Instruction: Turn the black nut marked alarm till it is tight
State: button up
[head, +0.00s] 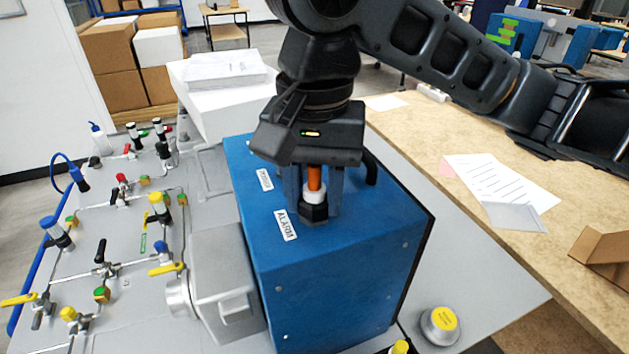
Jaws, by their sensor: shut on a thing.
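The black nut (314,213) sits on top of the blue box (335,262), just right of the white label reading ALARM (285,225). A white collar (314,197) and an orange stem (314,178) rise above the nut. My gripper (313,196) points straight down over it, with its fingers on either side of the stem and collar. It is shut on this assembly; exactly where the fingers touch the nut is hard to see. My gripper's body hides the back of the box top.
A second white label (265,180) lies behind on the box, with a black handle (370,168) to the right. A grey panel with valves and pipes (120,275) fills the left. A wooden bench (410,135) with papers (490,180) stands right. A yellow-topped knob (440,325) is at front right.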

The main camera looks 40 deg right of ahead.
jog(key=m, duration=0.8)
jog(key=shift+r+m, duration=0.1)
jog(key=shift+m, duration=0.3)
jog(key=o, duration=1)
